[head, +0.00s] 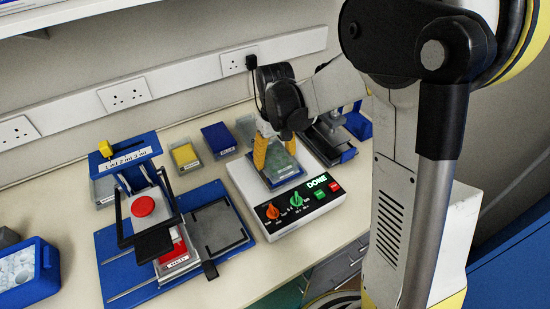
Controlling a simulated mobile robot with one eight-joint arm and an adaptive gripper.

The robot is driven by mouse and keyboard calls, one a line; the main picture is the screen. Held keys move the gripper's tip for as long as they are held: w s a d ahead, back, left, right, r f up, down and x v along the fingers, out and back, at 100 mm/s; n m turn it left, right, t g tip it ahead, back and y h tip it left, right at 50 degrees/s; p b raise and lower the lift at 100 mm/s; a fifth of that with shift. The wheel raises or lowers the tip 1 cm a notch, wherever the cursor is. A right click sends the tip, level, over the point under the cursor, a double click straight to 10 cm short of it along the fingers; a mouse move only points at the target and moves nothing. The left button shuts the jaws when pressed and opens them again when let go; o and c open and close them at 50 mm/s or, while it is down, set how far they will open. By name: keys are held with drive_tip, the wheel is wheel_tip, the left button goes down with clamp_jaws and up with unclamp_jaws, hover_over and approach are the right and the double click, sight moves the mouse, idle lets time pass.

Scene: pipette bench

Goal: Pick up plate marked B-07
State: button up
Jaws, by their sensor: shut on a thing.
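My gripper (271,153) points down over the white instrument (247,190), its yellow fingers shut on a clear greenish plate (285,166). The plate is at the blue-edged top of the instrument; I cannot tell whether it is resting there or slightly raised. The fingers and wrist hide part of the plate. No B-07 mark is readable on it from here.
Left of the instrument stands a blue press-like station (118,156) with a red round button and a dark square bed (217,229). Small trays, yellow (185,155) and blue (218,138), lie behind. A blue box (38,284) is at front left. Another device (333,133) stands close behind right.

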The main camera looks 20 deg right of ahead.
drive_tip(key=shift+r+p, duration=0.3)
drive_tip(key=shift+r, duration=0.6)
drive_tip(key=shift+r+p, duration=0.35)
drive_tip(key=shift+r, duration=0.6)
drive_tip(key=s+d+r+p, duration=0.2)
drive_tip(key=s+d+r, duration=0.4)
drive_tip(key=s+d, duration=0.2)
drive_tip(key=shift+s+d+r+p, duration=0.2)
drive_tip(key=shift+r+p, duration=0.1)
drive_tip(key=shift+p, duration=0.1)
drive_tip(key=shift+w, duration=0.1)
wheel_tip(320, 180, up, 3)
drive_tip(key=shift+p, duration=1.2)
